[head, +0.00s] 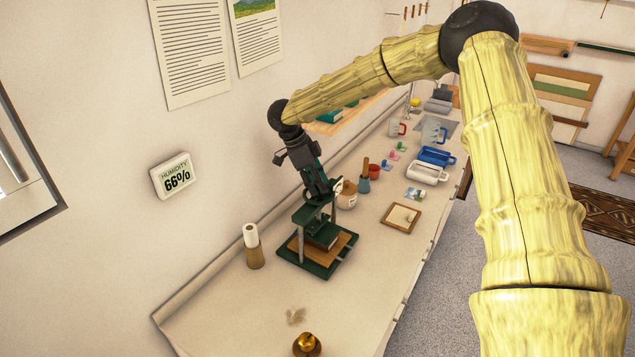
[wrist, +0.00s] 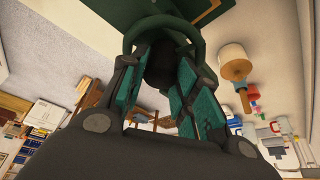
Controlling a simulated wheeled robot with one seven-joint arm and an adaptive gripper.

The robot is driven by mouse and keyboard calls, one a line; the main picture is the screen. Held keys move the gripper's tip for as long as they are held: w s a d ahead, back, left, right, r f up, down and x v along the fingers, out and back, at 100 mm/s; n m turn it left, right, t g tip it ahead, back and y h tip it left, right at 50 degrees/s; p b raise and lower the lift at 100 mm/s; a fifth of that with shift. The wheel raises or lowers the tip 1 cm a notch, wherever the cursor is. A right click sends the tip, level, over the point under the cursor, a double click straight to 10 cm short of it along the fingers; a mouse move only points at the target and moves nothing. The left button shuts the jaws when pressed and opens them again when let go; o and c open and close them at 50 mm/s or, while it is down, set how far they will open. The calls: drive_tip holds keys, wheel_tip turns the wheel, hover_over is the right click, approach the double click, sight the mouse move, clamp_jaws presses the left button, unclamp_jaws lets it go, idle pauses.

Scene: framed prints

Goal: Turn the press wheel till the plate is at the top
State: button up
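The press (head: 314,254) is dark green with pale side posts and stands on the bench. Its green plate (head: 322,237) appears low in the frame, close above the wooden board (head: 338,247). My gripper (head: 324,193) points down at the top of the press and hides most of the wheel. In the wrist view, the green wheel rim (wrist: 163,21) curves past the fingertips of my gripper (wrist: 164,52). The teal-padded fingers are spread apart, with a dark round part (wrist: 160,72) between them. Whether they touch the rim is unclear.
A wooden cylinder with a white top (head: 253,247) stands left of the press. A brass pot (head: 307,345) is at the near end. A jar (head: 347,196), a small framed piece (head: 401,217) and trays (head: 428,172) lie beyond. The bench front is mostly clear.

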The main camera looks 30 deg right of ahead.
drive_tip(key=shift+n, duration=0.4)
drive_tip(key=n+t+p, duration=0.1)
drive_tip(key=n, duration=0.1)
drive_tip(key=n+t+p, duration=0.1)
drive_tip(key=n, duration=0.1)
drive_tip(key=shift+s+r, duration=0.1)
drive_tip(key=shift+r, duration=0.1)
drive_tip(key=shift+n+t+p, duration=0.7)
drive_tip(key=shift+n+p, duration=0.35)
drive_tip(key=shift+n, duration=0.95)
drive_tip(key=o, duration=1)
drive_tip(key=shift+f, duration=0.15)
drive_tip(key=v, duration=1.2)
drive_tip(key=shift+s+a, duration=0.1)
drive_tip(key=shift+a, duration=0.05)
drive_tip(key=shift+f, duration=0.1)
